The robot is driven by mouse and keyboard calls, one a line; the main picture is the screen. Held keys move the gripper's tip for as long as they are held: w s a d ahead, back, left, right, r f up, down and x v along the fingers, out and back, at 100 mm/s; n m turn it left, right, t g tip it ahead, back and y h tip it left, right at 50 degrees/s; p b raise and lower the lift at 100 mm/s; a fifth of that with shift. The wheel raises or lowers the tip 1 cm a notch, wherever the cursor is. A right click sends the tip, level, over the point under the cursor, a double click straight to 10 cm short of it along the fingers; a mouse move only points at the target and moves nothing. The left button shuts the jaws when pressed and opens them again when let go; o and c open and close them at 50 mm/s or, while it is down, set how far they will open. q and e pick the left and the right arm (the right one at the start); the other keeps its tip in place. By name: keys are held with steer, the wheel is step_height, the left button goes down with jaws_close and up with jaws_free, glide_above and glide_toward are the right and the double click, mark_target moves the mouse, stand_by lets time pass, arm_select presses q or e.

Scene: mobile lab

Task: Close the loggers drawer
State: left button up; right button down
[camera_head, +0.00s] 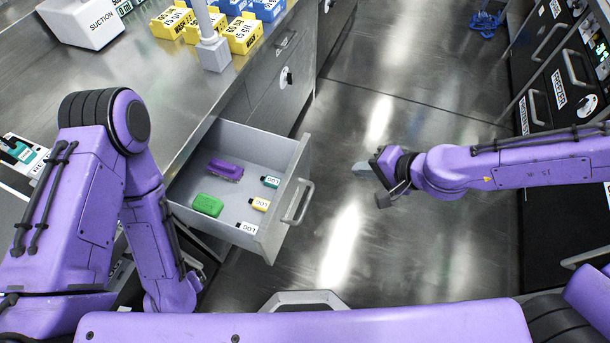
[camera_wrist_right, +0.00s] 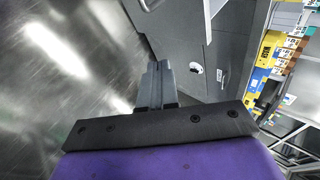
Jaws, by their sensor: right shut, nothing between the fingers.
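The loggers drawer (camera_head: 218,221) is pulled out of the grey cabinet in the head view. Inside lie several small items, among them a purple one (camera_head: 226,169), a green one (camera_head: 207,205) and small pieces with LOG labels. Its bar handle (camera_head: 298,202) is on the right-hand front. My right gripper (camera_head: 362,169) is to the right of the handle, apart from it, with its fingers shut and empty. In the right wrist view the shut fingers (camera_wrist_right: 155,85) point toward the grey cabinet front. My left arm comes down at the left; its gripper is not visible.
A metal worktop (camera_head: 150,80) above the drawer holds yellow boxes (camera_head: 243,34), blue boxes and a white SUCTION unit (camera_head: 82,22). Black cabinets (camera_head: 560,80) with handles stand at the right. The floor between (camera_head: 400,250) is clear. A blue object (camera_head: 487,20) lies far back.

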steer(key=s+a+n+g+y, duration=0.2)
steer(key=s+a+n, duration=0.1)
steer(key=b, duration=0.3)
glide_toward(294, 184)
steer(key=x, duration=0.5)
steer(key=shift+a+f, duration=0.1)
steer(key=shift+a, duration=0.3)
